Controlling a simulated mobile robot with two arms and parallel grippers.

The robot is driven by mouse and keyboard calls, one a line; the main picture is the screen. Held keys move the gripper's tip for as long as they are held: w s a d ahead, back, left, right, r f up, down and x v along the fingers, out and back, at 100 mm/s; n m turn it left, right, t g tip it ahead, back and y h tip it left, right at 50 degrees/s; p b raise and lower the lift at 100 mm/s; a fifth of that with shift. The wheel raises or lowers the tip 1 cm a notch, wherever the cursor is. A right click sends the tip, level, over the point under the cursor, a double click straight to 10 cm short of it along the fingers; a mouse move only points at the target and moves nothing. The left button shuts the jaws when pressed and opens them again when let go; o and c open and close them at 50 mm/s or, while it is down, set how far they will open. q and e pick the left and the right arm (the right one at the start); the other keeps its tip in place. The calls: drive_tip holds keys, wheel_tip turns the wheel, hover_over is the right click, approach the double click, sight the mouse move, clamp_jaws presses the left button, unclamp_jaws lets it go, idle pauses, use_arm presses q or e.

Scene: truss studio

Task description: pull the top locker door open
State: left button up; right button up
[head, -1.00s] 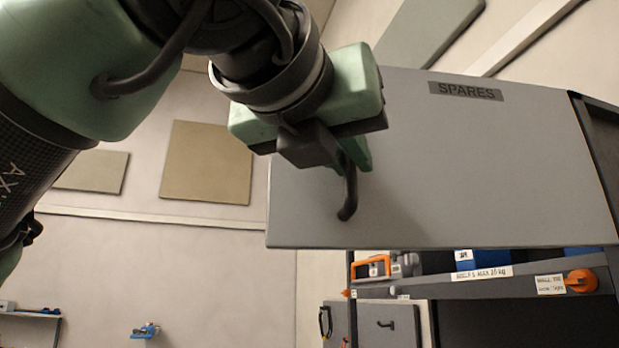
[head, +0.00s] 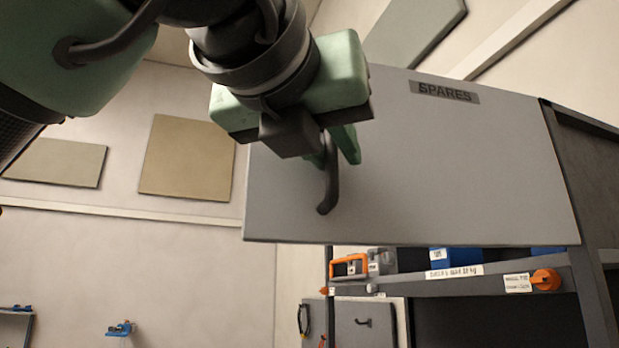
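The top locker door (head: 450,170) is a flat grey panel with a "SPARES" label, in the upper right of the head view. It stands open, its left edge reaching out past the locker's left post below. Its dark curved handle (head: 328,190) is near the lower left of the panel. My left gripper (head: 335,150) is at the upper part of the handle, with green fingers apart on either side of it. The gripper's body hides the handle's top end. My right gripper is out of view.
Under the door, a locker shelf (head: 505,264) holds an orange-handled item (head: 349,266) and blue bins (head: 456,260). An orange knob (head: 546,280) sits on its front. A lower grey door (head: 362,323) has a small handle. Wall panels and open room lie to the left.

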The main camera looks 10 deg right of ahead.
use_arm(q)
drive_tip(key=b+v, duration=0.2)
drive_tip(key=v, duration=0.6)
drive_tip(key=shift+b, duration=0.4)
